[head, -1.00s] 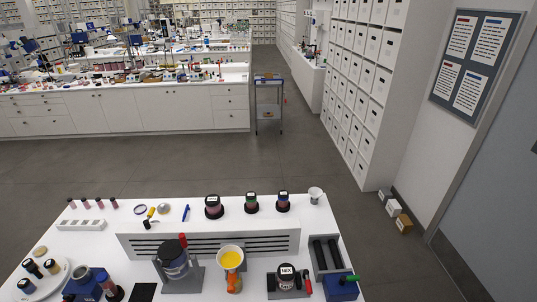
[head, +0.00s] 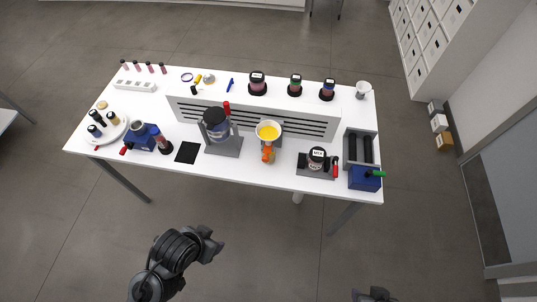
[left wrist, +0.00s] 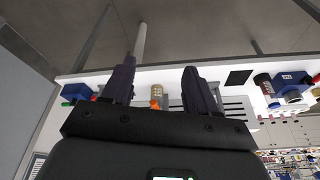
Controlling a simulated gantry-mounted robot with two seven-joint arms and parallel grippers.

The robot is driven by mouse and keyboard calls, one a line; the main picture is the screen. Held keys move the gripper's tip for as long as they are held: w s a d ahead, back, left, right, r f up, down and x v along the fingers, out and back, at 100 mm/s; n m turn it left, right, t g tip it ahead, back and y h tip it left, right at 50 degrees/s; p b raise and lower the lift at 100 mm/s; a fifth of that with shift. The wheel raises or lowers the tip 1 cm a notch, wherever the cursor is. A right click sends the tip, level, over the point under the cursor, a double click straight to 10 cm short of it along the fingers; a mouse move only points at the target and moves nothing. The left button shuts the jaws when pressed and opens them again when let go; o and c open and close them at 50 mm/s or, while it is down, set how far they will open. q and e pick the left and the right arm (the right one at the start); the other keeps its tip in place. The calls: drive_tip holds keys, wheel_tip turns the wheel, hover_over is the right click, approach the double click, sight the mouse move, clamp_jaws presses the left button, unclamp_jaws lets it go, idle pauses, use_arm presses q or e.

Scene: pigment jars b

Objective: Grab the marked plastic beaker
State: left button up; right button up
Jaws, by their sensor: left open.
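A small white beaker (head: 364,90) stands upright at the back right corner of the white table (head: 225,84); any marking on it is too small to make out. My left gripper (head: 214,246) is in front of the table's near edge, low in the head view and far from the beaker. In the left wrist view, the left gripper (left wrist: 160,78) has its two fingers apart with nothing between them. I cannot pick out the beaker in that view. Part of my right arm's end (head: 375,294) shows at the bottom edge of the head view; its jaws cannot be made out.
Dark-lidded jars (head: 257,83) stand left of the beaker. A slotted white riser (head: 185,109) lies in front of them. A yellow-filled bowl (head: 268,130), a grey stand (head: 222,146), a blue box (head: 364,179) and a dark-slotted tray (head: 347,150) occupy the front.

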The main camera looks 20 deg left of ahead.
use_arm(q)
drive_tip(key=o, duration=0.8)
drive_tip(key=shift+w, duration=0.1)
